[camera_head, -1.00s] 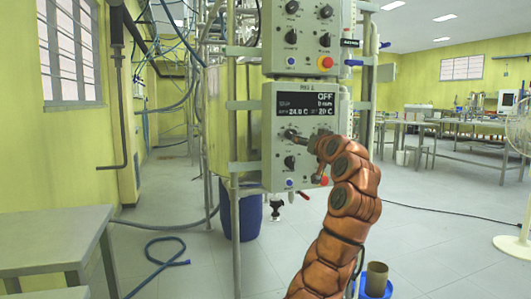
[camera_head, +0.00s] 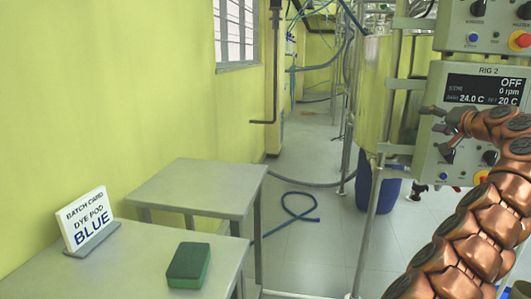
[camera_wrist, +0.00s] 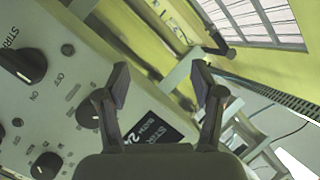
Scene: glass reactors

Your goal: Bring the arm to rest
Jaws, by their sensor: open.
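My copper-coloured arm (camera_head: 468,235) rises from the lower right of the head view, bent toward the rig. My gripper (camera_head: 436,122) is at its end, in front of the left part of the RIG 2 control panel (camera_head: 437,170). In the wrist view my gripper (camera_wrist: 161,78) has its two dark fingers spread wide, with nothing between them. The panel fills the left of that view, with black knobs (camera_wrist: 22,65) marked STIR and ON/OFF. Its display (camera_wrist: 155,130) shows between and below the fingers. I cannot tell whether the gripper touches the panel.
The panel display (camera_head: 485,90) reads OFF, 0 rpm, 24.0 C. A grey table (camera_head: 140,265) at lower left bears a batch card (camera_head: 87,220) reading DYE POD BLUE and a green block (camera_head: 188,265). A second table (camera_head: 195,185) stands behind. A blue hose (camera_head: 290,213) lies on open floor.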

